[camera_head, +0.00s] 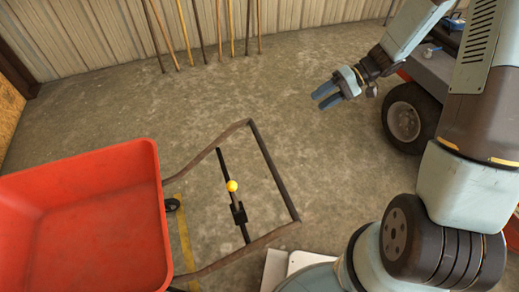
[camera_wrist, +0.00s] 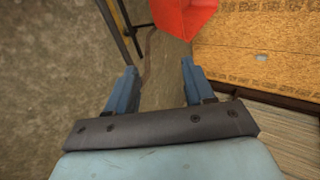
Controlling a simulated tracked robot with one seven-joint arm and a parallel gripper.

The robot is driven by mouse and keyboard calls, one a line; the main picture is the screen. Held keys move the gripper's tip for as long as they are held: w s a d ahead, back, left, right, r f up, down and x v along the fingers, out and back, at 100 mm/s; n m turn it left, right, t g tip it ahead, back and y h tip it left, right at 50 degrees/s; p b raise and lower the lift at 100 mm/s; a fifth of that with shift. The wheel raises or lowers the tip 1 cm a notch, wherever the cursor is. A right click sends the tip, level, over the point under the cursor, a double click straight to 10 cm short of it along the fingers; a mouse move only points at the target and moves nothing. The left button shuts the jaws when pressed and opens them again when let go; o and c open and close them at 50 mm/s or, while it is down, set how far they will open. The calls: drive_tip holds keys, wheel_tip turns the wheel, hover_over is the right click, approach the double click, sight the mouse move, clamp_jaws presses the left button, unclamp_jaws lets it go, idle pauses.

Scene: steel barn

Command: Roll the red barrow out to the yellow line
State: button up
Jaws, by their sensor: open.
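The red barrow (camera_head: 85,225) stands at the lower left in the head view, its tray cut off by the frame edge. Its dark handle frame (camera_head: 282,190) reaches right, with a crossbar carrying a yellow ball knob (camera_head: 232,186). A yellow line (camera_head: 186,240) on the floor runs beneath the frame, partly hidden. My gripper (camera_head: 326,96) is open and empty, above and right of the handle frame, apart from it. In the wrist view my gripper (camera_wrist: 157,88) shows two blue fingers spread wide; the red tray (camera_wrist: 184,16) is at the top.
Several long poles (camera_head: 205,30) lean on the corrugated wall. A wheeled cart or vehicle with a black tyre (camera_head: 408,120) stands at the right. A wooden board (camera_wrist: 265,50) shows in the wrist view. Concrete floor between handle and wall is clear.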

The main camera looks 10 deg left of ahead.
drive_tip(key=a+f+m+t+y, duration=0.1)
drive_tip(key=a+f+y, duration=0.2)
drive_tip(key=f, duration=1)
drive_tip(key=a+f+m+t+y, duration=0.1)
drive_tip(key=a+f+y, duration=0.2)
drive_tip(key=f, duration=1)
drive_tip(key=x, duration=1.4)
drive_tip(key=shift+w+f+t, duration=0.1)
drive_tip(key=shift+t, duration=0.2)
drive_tip(key=shift+c, duration=0.4)
drive_tip(key=shift+d+h, duration=0.1)
drive_tip(key=shift+h, duration=0.2)
clamp_jaws()
